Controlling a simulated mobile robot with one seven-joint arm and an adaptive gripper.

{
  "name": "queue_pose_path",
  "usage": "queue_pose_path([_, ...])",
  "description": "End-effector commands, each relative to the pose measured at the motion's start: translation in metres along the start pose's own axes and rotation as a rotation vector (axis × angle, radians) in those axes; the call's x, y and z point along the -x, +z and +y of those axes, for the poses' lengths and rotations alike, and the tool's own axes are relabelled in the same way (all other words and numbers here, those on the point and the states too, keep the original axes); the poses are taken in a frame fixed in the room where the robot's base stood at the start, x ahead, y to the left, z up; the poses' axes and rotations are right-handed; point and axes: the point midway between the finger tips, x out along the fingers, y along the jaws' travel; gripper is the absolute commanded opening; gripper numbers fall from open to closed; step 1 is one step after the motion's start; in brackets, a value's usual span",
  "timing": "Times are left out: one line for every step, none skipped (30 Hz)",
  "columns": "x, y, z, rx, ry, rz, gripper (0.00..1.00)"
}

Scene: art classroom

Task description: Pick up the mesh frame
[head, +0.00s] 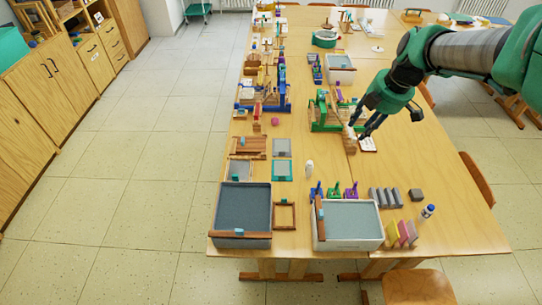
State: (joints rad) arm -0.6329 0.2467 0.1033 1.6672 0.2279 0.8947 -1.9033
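Flat frames with grey mesh lie on the near left part of the table. One mesh frame (282,147) has a pale rim, and a teal-edged one (282,171) lies just in front of it. Another grey panel (240,170) with a small blue piece lies to their left. Which one the task means, I cannot tell. My gripper (361,131) points down over the table's right half, well to the right of the frames. Its fingers look apart, with no mesh frame between them. They are close to a small wooden block, and contact is unclear.
Two grey-filled tubs (243,208) (348,222) stand at the near edge, with an empty wooden frame (285,216) between them. A green-framed rack (322,112) is beside my gripper. Sponges (401,234) lie near right.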

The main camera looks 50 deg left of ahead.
Motion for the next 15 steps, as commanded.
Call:
queue_pose_path([-0.019, -0.013, 0.01, 0.061, -0.011, 0.013, 0.35])
queue_pose_path([-0.029, -0.019, 0.016, 0.1, -0.015, 0.019, 0.35])
queue_pose_path([-0.041, -0.028, 0.023, 0.153, -0.021, 0.028, 0.35])
queue_pose_path([-0.051, -0.035, 0.029, 0.193, -0.025, 0.035, 0.35])
queue_pose_path([-0.061, -0.042, 0.033, 0.232, -0.029, 0.042, 0.35])
queue_pose_path([-0.074, -0.052, 0.04, 0.286, -0.033, 0.052, 0.35])
queue_pose_path([-0.085, -0.06, 0.044, 0.324, -0.038, 0.059, 0.35])
queue_pose_path([-0.095, -0.068, 0.049, 0.364, -0.04, 0.067, 0.35])
queue_pose_path([-0.109, -0.078, 0.054, 0.415, -0.045, 0.077, 0.35])
queue_pose_path([-0.119, -0.086, 0.058, 0.454, -0.047, 0.085, 0.35])
queue_pose_path([-0.129, -0.095, 0.061, 0.494, -0.05, 0.092, 0.35])
queue_pose_path([-0.143, -0.105, 0.066, 0.547, -0.053, 0.103, 0.35])
queue_pose_path([-0.154, -0.114, 0.069, 0.587, -0.055, 0.11, 0.35])
queue_pose_path([-0.165, -0.122, 0.072, 0.626, -0.057, 0.119, 0.35])
queue_pose_path([-0.179, -0.134, 0.075, 0.677, -0.06, 0.13, 0.35])
